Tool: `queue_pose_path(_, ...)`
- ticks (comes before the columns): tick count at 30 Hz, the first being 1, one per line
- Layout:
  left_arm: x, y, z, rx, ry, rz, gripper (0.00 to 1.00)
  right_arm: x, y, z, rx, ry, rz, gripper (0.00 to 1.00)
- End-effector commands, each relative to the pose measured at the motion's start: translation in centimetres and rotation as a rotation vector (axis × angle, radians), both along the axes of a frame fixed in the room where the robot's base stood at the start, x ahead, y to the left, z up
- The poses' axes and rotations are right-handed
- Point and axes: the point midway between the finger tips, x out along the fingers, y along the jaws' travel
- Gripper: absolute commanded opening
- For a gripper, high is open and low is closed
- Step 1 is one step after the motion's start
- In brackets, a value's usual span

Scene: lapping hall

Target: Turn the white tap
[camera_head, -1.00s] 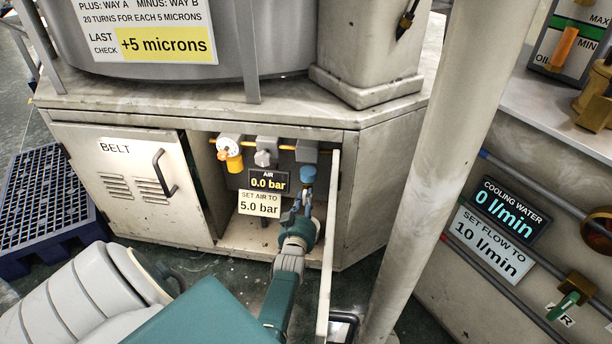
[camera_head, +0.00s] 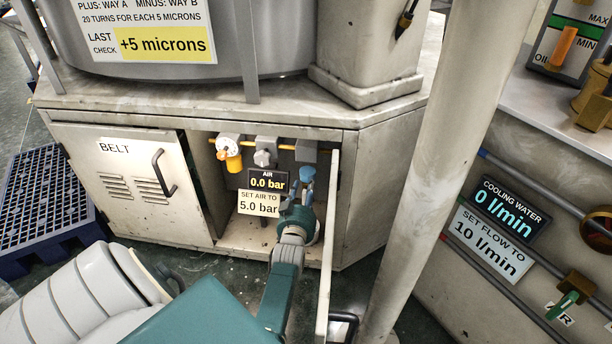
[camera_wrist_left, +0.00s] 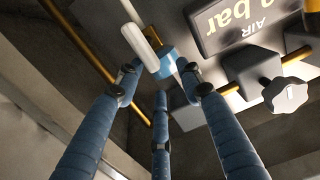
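The white tap (camera_wrist_left: 141,47) shows in the left wrist view as a white lever beside a blue cylinder (camera_wrist_left: 168,62). In the head view the blue cylinder (camera_head: 307,173) sits below a grey block in the open cabinet; I cannot make out the white lever there. My left gripper (camera_head: 302,190) reaches into the cabinet just below the blue cylinder. In the left wrist view its three blue fingers (camera_wrist_left: 160,85) are spread, with the tips close to the cylinder and lever. I cannot tell whether they touch. Nothing is gripped. My right gripper is not in view.
A pale star knob (camera_head: 265,157) and a yellow-bowled unit (camera_head: 229,150) sit on the orange pipe, left of the blue cylinder. The air display (camera_head: 268,181) reads 0.0 bar, above a 5.0 bar sign (camera_head: 259,203). The cabinet door (camera_head: 331,240) stands open, close right of my arm.

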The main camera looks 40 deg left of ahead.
Motion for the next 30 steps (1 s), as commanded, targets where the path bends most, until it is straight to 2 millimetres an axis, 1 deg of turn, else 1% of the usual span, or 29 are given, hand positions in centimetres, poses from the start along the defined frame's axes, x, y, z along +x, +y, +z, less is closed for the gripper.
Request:
queue_pose_path(1, 0.0, -0.1, 1.2, 0.001, -0.004, 0.000, 0.38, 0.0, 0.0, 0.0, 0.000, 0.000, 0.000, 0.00)
queue_pose_path(3, 0.0, -0.1, 2.5, 0.001, -0.003, -0.001, 0.38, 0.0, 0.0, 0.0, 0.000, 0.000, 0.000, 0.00)
queue_pose_path(6, 0.0, -0.1, 4.0, 0.000, -0.002, -0.001, 0.38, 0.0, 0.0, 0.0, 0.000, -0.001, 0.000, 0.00)
queue_pose_path(9, 0.0, -0.1, 5.1, 0.000, -0.001, -0.001, 0.38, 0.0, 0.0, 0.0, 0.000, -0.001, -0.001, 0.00)
queue_pose_path(14, 0.0, -0.1, 5.7, -0.001, 0.000, -0.001, 0.38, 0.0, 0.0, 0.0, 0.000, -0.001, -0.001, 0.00)
queue_pose_path(30, 0.0, -0.1, 5.6, -0.001, 0.000, -0.001, 0.38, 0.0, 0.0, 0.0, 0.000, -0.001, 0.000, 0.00)
